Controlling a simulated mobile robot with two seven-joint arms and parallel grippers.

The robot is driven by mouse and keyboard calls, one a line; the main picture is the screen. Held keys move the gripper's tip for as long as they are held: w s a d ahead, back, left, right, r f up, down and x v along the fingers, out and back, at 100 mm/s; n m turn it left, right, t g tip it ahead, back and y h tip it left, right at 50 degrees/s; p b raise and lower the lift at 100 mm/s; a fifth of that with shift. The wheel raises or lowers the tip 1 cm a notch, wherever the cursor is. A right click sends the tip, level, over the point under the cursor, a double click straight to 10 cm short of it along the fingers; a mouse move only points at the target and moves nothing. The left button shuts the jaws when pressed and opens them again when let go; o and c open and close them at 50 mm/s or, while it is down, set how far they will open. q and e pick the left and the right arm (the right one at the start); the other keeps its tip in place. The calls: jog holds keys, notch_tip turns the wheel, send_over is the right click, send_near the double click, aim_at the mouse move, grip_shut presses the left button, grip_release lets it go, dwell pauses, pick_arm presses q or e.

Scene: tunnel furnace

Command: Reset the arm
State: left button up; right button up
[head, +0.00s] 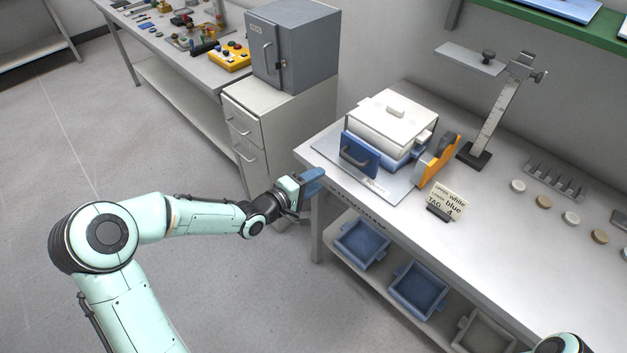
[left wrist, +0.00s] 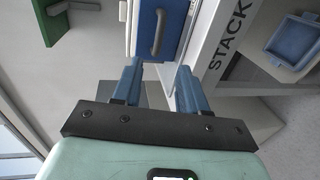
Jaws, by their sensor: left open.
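My left gripper (head: 314,181) is open and empty, in front of the near left corner of the workbench. In the left wrist view its two blue fingers (left wrist: 158,85) stand apart with nothing between them. Beyond the fingers there is a blue panel with a grey handle (left wrist: 158,32), apart from them. In the head view this blue panel (head: 359,156) is on the front of the white and blue boxes (head: 397,118) stacked on a grey plate. Only a pale green piece of my right arm shows at the bottom right; its gripper is out of view.
The workbench (head: 520,245) carries a height gauge (head: 495,110), a tag card (head: 449,202), an orange tool (head: 438,160) and several small discs. Blue trays (head: 418,289) sit on the shelf below. A grey cabinet (head: 293,45) stands behind. The floor at left is clear.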

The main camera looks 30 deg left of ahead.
dwell(0.3)
pick_arm(q)
jog(key=s+d+f+m+g, duration=0.1)
jog(key=s+d+f+g, duration=0.15)
jog(key=f, duration=0.45)
jog(key=s+d+f+m+g, duration=0.1)
jog(key=s+d+f+g, duration=0.2)
jog(key=f, duration=0.5)
jog(key=s+d+f+m+g, duration=0.1)
jog(key=s+d+f, duration=0.1)
jog(key=s+f, duration=0.4)
jog(key=s+d+f+m+g, duration=0.1)
jog(key=s+f+m+g, duration=0.1)
jog(key=s, duration=0.5)
jog(key=s+d+f+m+g+y, duration=0.1)
jog(key=s+d+f+m+g, duration=0.1)
jog(key=s+f+g, duration=0.2)
jog(key=s+d+f+m+g, duration=0.1)
jog(key=s+f+m+g, duration=0.2)
jog(key=s+f, duration=0.5)
jog(key=s+p, duration=0.1)
jog(key=s, duration=0.3)
jog(key=shift+s+d+f+y, duration=0.15)
jog(key=shift+y, duration=0.25)
